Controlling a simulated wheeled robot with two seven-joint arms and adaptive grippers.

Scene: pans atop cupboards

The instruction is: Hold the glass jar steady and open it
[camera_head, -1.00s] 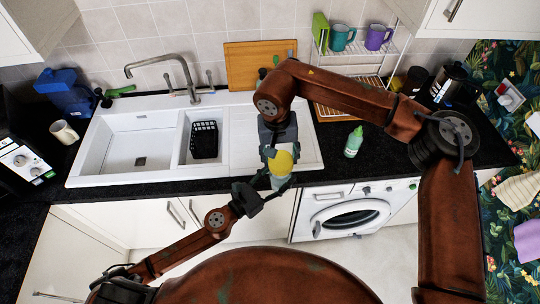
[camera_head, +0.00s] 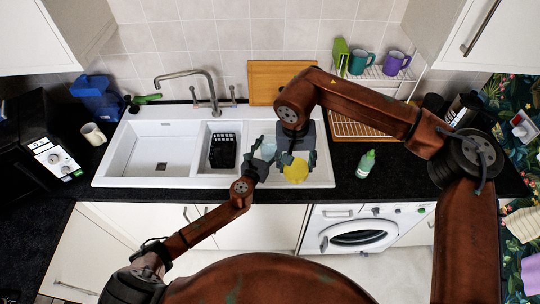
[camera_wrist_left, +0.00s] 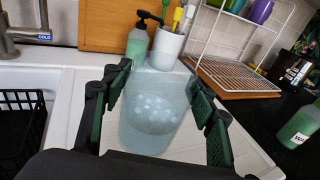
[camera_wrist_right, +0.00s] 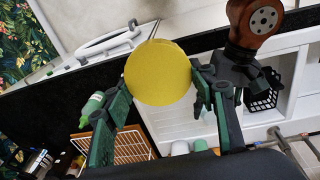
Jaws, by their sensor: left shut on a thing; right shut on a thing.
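The clear pale-blue glass jar (camera_head: 266,151) is in my left gripper (camera_head: 258,153), held above the sink unit. In the left wrist view the jar (camera_wrist_left: 152,118) sits between both fingers, with no yellow lid seen on it. The round yellow lid (camera_head: 296,172) is in my right gripper (camera_head: 297,158), just right of the jar and apart from it.
Below are the white sink (camera_head: 160,150) and a black basket (camera_head: 223,150). A green bottle (camera_head: 366,163) stands on the black counter to the right. A soap dispenser (camera_wrist_left: 137,45) and a white cup with brushes (camera_wrist_left: 166,47) stand behind the jar. A wire rack (camera_head: 358,128) is farther right.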

